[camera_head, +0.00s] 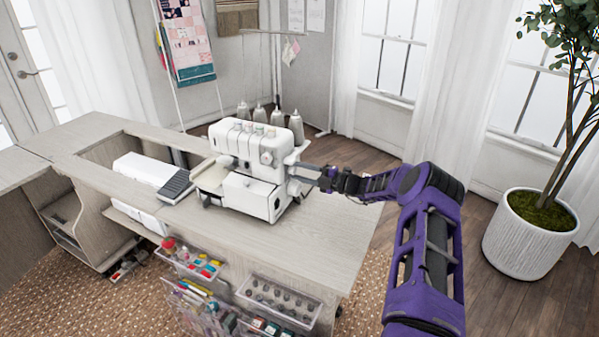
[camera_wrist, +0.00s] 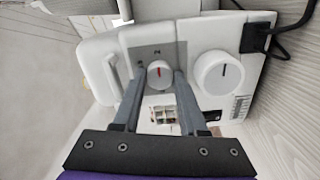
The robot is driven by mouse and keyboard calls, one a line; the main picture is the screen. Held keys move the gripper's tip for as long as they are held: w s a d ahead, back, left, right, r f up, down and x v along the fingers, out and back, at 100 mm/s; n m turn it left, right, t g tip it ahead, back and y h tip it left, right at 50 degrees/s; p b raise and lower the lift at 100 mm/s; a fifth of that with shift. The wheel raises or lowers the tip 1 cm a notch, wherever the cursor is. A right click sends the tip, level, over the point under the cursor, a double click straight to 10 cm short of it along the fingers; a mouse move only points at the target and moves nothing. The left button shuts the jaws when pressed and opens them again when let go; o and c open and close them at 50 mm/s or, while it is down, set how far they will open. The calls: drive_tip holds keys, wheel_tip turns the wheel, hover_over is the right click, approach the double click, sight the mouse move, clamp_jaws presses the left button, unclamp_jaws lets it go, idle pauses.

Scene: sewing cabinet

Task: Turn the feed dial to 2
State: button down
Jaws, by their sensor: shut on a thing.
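A white overlock sewing machine (camera_head: 240,188) stands on the wooden cabinet top. My gripper (camera_head: 294,172) reaches its right side from the right. In the wrist view, a small white dial (camera_wrist: 160,74) with a red mark sits on a grey plate (camera_wrist: 143,54) on that side of the machine. The red mark points roughly toward the top of the picture. My gripper's two grey fingers (camera_wrist: 158,84) stand on either side of this small dial, shut on it. Small markings by the dial are too tiny to read. A larger white dial (camera_wrist: 220,72) with a dark line is to its right, apart from the fingers.
Dark cables (camera_wrist: 262,35) plug in beyond the large dial. Thread cones (camera_head: 277,118) stand behind the machine. Clear bins (camera_head: 279,299) hang on the cabinet front. Cabinet top (camera_head: 340,220) is clear in front.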

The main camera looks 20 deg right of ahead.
drive_tip(key=shift+c, duration=2.2)
unclamp_jaws()
drive_tip(key=v, duration=1.7)
drive_tip(key=shift+s, duration=0.25)
